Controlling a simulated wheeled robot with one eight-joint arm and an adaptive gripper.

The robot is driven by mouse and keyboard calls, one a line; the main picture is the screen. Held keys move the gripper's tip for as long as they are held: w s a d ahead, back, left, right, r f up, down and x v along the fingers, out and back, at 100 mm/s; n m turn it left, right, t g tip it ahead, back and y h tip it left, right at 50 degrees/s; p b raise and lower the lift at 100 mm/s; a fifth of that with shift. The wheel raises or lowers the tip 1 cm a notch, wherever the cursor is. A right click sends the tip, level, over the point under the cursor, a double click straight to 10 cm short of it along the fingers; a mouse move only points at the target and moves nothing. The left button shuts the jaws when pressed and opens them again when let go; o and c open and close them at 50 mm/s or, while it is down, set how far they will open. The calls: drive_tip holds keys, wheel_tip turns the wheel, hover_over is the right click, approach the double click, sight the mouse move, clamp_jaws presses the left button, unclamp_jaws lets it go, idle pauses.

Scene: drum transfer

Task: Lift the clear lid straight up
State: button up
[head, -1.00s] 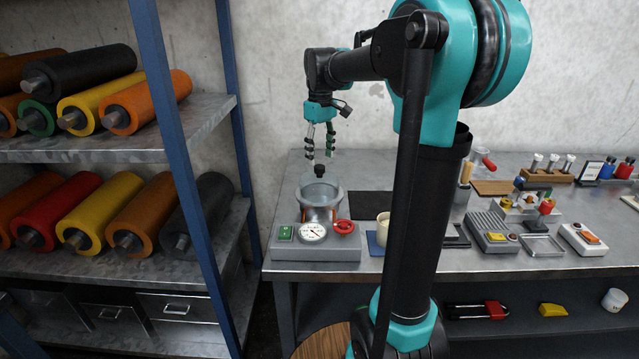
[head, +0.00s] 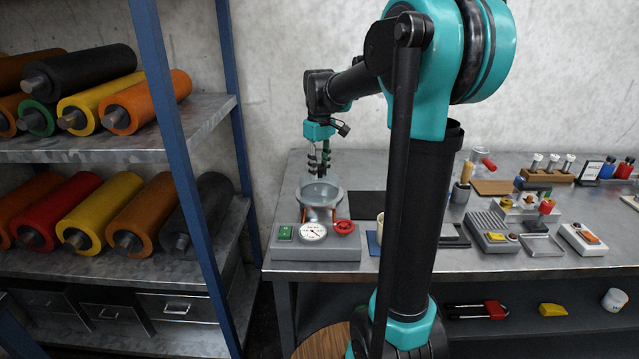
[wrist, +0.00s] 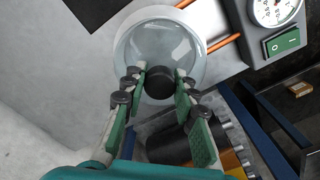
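The clear lid (wrist: 170,45) is a glassy dome with a black knob (wrist: 158,83). It sits on the round pot of the grey apparatus (head: 318,246); in the head view the clear lid (head: 320,190) shows at the pot's top. My gripper (head: 319,168) points down right over the lid. In the wrist view my gripper (wrist: 160,80) has one green-padded finger on each side of the knob. The gaps beside the knob look very small, and I cannot tell whether the pads touch it.
The apparatus has a green switch (head: 285,233), a gauge (head: 313,232) and a red handwheel (head: 344,227). A cream cup (head: 380,228) stands to its right, partly behind my arm. A rack post (head: 172,120) and colored rollers are at left. The wall behind is bare.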

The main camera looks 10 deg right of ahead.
clamp_jaws()
drive_tip(key=shift+r, duration=0.15)
